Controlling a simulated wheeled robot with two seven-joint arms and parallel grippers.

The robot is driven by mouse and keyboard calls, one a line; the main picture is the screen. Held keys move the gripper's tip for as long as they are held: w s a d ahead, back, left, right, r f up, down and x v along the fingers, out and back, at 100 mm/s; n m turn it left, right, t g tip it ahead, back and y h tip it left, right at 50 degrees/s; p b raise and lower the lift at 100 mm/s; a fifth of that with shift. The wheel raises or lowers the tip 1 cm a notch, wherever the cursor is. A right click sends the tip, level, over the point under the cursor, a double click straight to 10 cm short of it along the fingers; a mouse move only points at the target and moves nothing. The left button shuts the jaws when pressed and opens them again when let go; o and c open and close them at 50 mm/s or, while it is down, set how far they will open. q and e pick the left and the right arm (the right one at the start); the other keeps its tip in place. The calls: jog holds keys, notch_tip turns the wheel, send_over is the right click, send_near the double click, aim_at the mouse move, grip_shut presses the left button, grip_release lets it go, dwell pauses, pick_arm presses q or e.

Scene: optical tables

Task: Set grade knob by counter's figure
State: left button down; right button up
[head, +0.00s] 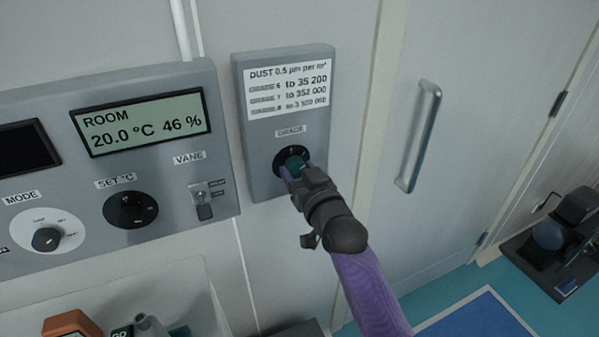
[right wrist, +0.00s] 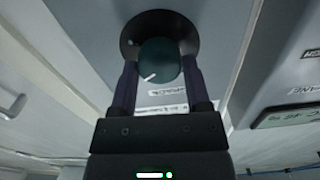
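The grade knob (head: 293,162) is a dark green round knob on a black dial, low on a grey wall panel (head: 262,170). A card (head: 289,89) above it reads "DUST 0.5 µm per m³" and lists grades with limits, to 35 200, to 352 000 and a third line. My right gripper (head: 290,172) is at the knob and partly hides the dial. In the right wrist view its fingers lie on both sides of the knob (right wrist: 159,58) and appear to touch it. A white mark on the knob points down-left there. My left gripper is out of view.
Left of the panel is a room control box (head: 140,190) with a display reading 20.0 °C and 46 %, knobs and a vane switch. A door with a metal handle (head: 418,135) is to the right. A white bin (head: 190,290) holds items below.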

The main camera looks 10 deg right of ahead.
jog(key=c, duration=0.7)
grip_shut()
jog(key=shift+r+m+p, duration=0.1)
jog(key=shift+m+p, duration=0.75)
jog(key=shift+m, duration=0.45)
jog(key=m+p, duration=0.1)
jog(key=m, duration=0.3)
jog(key=shift+d+p, duration=0.1)
jog(key=shift+p, duration=0.2)
jog(key=m, duration=0.3)
jog(key=shift+m+p, duration=0.35)
jog(key=shift+m, duration=0.65)
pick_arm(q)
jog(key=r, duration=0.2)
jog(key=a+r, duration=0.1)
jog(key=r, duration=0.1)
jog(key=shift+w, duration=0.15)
pick_arm(e)
jog(key=shift+f+m, duration=0.2)
jog(key=shift+m, duration=0.1)
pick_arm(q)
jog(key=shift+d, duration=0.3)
